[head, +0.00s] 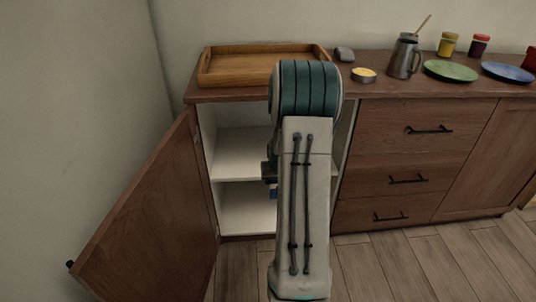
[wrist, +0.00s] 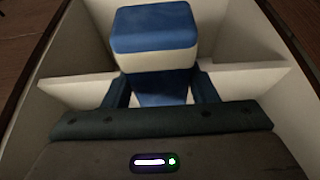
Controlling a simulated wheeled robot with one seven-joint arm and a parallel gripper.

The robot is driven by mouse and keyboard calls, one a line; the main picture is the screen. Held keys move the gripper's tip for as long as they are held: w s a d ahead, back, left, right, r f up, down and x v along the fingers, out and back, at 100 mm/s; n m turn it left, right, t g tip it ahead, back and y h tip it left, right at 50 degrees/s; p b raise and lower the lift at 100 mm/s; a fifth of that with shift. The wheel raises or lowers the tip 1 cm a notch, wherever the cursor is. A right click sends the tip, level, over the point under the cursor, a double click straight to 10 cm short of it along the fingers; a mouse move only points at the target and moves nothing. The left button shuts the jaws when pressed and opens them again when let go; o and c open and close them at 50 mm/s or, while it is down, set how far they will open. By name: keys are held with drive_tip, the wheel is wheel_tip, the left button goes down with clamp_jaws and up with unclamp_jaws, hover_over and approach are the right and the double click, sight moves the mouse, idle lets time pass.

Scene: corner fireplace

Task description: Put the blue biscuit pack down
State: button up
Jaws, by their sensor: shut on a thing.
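The blue biscuit pack (wrist: 155,30) shows in the wrist view, with blue faces and a white band. Its lower blue part is between the two dark blue fingers of my gripper (wrist: 160,90), which is shut on it. In the head view my arm hides most of the gripper and pack; only a small blue bit (head: 273,191) shows at the arm's left edge, in front of the open cabinet (head: 240,142). The wrist view shows white cabinet panels around the pack. I cannot tell whether the pack touches a shelf.
The cabinet door (head: 150,215) stands open to the left. A white shelf (head: 237,168) divides the inside. On the counter are a wooden tray (head: 222,81), a yellow-topped bowl (head: 363,75), a metal jug (head: 403,60), a green plate (head: 451,71) and a blue plate (head: 508,72).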

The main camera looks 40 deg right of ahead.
drive_tip(key=w+d+b, duration=0.1)
drive_tip(key=w+d, duration=0.2)
drive_tip(key=w, duration=0.2)
drive_tip(key=w+d+b, duration=0.1)
drive_tip(key=w+d, duration=0.2)
drive_tip(key=w, duration=0.2)
drive_tip(key=w+d+b, duration=0.1)
drive_tip(key=w+d, duration=0.2)
drive_tip(key=w, duration=0.2)
drive_tip(key=shift+w+d+b, duration=0.2)
drive_tip(key=shift+d+b, duration=0.05)
drive_tip(key=shift+b, duration=0.15)
drive_tip(key=shift+f+b, duration=1.1)
drive_tip(key=shift+f, duration=0.75)
drive_tip(key=shift+r, duration=0.1)
drive_tip(key=shift+f, duration=0.2)
drive_tip(key=o, duration=1.1)
drive_tip(key=shift+o, duration=0.2)
